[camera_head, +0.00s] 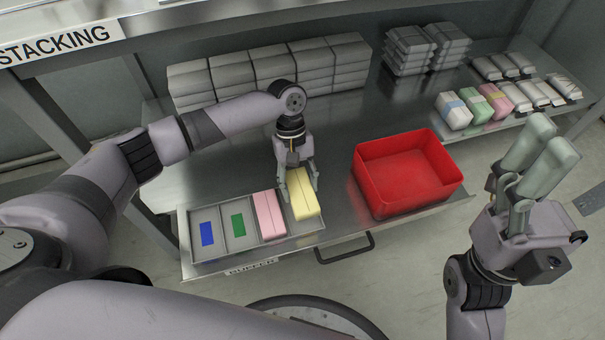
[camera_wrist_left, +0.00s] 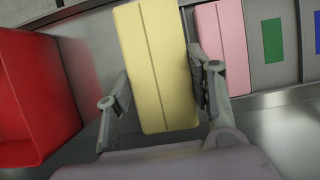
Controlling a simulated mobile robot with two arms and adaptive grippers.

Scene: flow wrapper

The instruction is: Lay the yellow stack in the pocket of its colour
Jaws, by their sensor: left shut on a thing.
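The yellow stack (camera_head: 303,197) is held between the fingers of my left gripper (camera_head: 297,186), over the right end of the grey tray (camera_head: 208,258). In the left wrist view the yellow stack (camera_wrist_left: 157,65) sits between both fingers and stands nearer the camera than the pink stack. The stack covers the rightmost pocket, so its floor colour is hidden. I cannot tell whether the stack touches the tray. The pink stack (camera_head: 268,214) lies in the pocket to its left. My right gripper (camera_head: 537,160) is raised at the right, fingers apart and empty.
The blue-marked pocket (camera_head: 207,233) and the green-marked pocket (camera_head: 238,226) are empty. A red bin (camera_head: 405,180) stands right of the tray. Grey stacks (camera_head: 270,75) line the back. Banded blue, green and pink packs (camera_head: 475,106) lie at the far right.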

